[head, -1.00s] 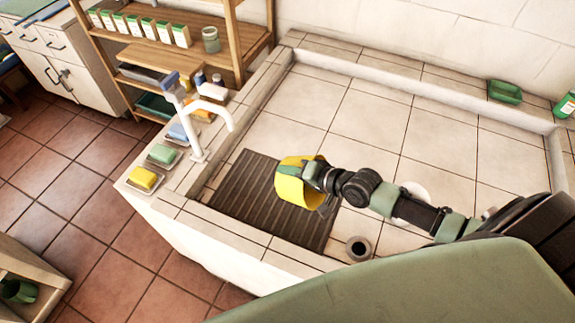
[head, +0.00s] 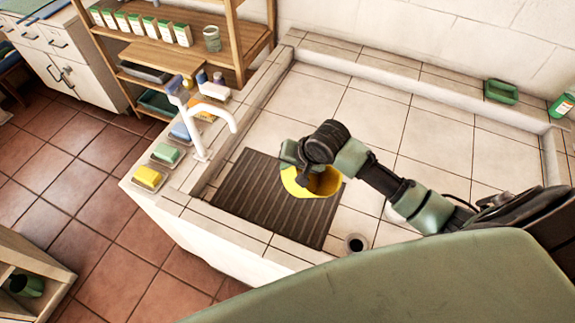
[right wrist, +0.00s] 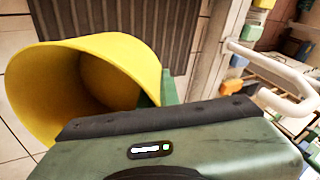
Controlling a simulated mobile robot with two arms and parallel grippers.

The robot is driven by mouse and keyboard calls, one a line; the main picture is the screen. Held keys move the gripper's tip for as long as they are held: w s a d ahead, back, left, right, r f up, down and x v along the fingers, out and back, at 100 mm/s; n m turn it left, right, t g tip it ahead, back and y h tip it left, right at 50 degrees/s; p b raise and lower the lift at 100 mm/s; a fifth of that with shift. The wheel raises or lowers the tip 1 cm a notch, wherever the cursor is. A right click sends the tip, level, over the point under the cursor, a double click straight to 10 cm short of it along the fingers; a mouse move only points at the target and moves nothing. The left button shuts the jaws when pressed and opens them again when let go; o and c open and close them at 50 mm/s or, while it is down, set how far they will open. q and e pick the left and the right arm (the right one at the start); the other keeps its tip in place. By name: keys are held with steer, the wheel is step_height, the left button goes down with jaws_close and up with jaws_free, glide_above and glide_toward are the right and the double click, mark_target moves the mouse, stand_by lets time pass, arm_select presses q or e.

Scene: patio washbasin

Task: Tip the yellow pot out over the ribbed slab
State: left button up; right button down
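The yellow pot (head: 297,185) is held above the right part of the dark ribbed slab (head: 262,207), which lies in the tiled basin. My right gripper (head: 291,160) is shut on the pot's wall; its fingertips are mostly hidden. The pot is tilted, with its open mouth toward the right in the head view. In the right wrist view the yellow pot (right wrist: 120,60) shows its wide mouth and shaded inside, with no contents visible. The ribbed slab (right wrist: 120,18) shows behind it. My left gripper is not in view.
A white tap (head: 213,112) stands on the basin's left ledge, beside a yellow sponge (head: 148,178) and a green one (head: 166,153). A round drain hole (head: 357,243) is right of the slab. A green dish (head: 501,91) sits on the back ledge. The basin floor behind is clear.

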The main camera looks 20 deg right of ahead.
steer(key=shift+w+r+g+h, duration=0.1)
steer(key=shift+r+g+h, duration=0.65)
steer(key=shift+g, duration=0.25)
steer(key=shift+w+a+r+g+h, duration=0.15)
steer(key=shift+r+g+h, duration=0.45)
steer(key=shift+g+h, duration=0.45)
steer(key=shift+s+r+n+g+h, duration=0.2)
steer(key=shift+s+n+g+h, duration=0.1)
steer(key=shift+g, duration=0.35)
